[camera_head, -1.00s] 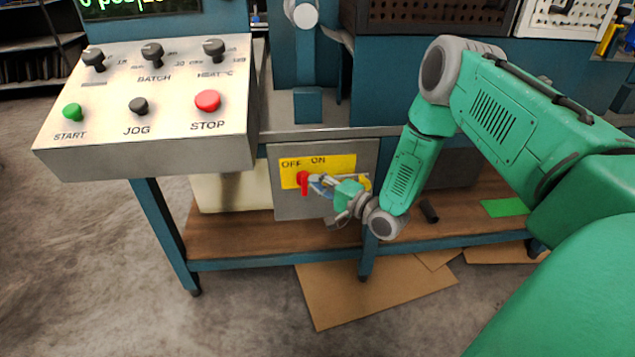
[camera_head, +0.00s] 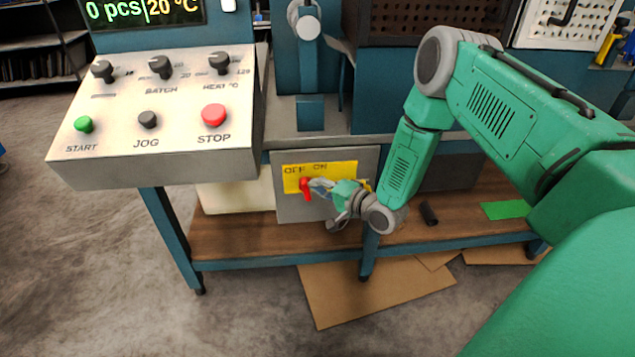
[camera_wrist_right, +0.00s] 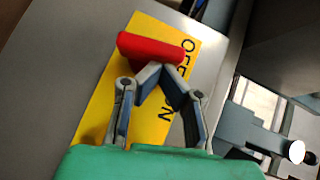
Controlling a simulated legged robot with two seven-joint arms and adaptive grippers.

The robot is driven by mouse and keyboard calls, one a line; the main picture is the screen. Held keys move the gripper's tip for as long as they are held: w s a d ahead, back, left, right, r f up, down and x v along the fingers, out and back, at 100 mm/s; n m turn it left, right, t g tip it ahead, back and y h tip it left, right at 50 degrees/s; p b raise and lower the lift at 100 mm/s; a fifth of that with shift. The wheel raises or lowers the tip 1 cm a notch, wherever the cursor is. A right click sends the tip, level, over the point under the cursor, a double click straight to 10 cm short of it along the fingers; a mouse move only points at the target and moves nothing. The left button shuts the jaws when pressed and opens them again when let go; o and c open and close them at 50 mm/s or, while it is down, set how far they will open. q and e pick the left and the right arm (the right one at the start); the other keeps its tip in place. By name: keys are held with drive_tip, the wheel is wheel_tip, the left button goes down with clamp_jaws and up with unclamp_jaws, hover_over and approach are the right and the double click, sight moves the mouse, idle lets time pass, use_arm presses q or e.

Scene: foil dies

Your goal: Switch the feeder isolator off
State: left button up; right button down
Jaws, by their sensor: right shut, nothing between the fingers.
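The feeder isolator is a grey box (camera_head: 290,208) with a yellow plate (camera_head: 340,168) marked OFF and ON and a red handle (camera_head: 306,187). In the head view the handle hangs roughly downward, below and between the two words. My right gripper (camera_head: 318,186) is just right of the handle, its fingertips at or very near it. In the right wrist view the closed fingertips (camera_wrist_right: 160,75) meet just under the red handle (camera_wrist_right: 155,48), with nothing between them; I cannot tell whether they touch it. The fingers cover part of the yellow plate (camera_wrist_right: 105,115). My left gripper is not in view.
A sloped control panel (camera_head: 110,150) with knobs and START, JOG and STOP buttons juts out at upper left. The isolator sits above a wooden shelf (camera_head: 235,235) on a blue frame. A dark cylinder (camera_head: 429,213) and a green sheet (camera_head: 503,210) lie on the shelf to the right.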

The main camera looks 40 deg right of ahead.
sight(303, 184)
drive_tip(key=n+g+p, duration=0.1)
drive_tip(key=p, duration=0.1)
drive_tip(key=a+r+n+g+h+p, duration=0.1)
drive_tip(key=p, duration=0.1)
drive_tip(key=g+h+p, duration=0.1)
drive_tip(key=shift+w+a+r+n+p, duration=0.25)
drive_tip(key=shift+w+a+n+p, duration=0.05)
drive_tip(key=shift+w+n+p, duration=0.1)
drive_tip(key=shift+w+a+n+g+h+p, duration=0.15)
drive_tip(key=shift+a+n+g+h+p, duration=0.2)
drive_tip(key=shift+g+h+p, duration=0.3)
drive_tip(key=shift+w+a+n+g+h+p, duration=0.3)
drive_tip(key=shift+n+g+h+p, duration=0.25)
drive_tip(key=shift+n+h+p, duration=0.2)
drive_tip(key=shift+a+f+g+h, duration=0.1)
drive_tip(key=shift+f+g+h, duration=0.15)
drive_tip(key=shift+g+h, duration=0.2)
drive_tip(key=shift+w+a+f, duration=0.15)
drive_tip(key=shift+w+a, duration=0.1)
drive_tip(key=shift+a, duration=0.05)
drive_tip(key=shift+a+f, duration=0.2)
drive_tip(key=shift+a, duration=0.05)
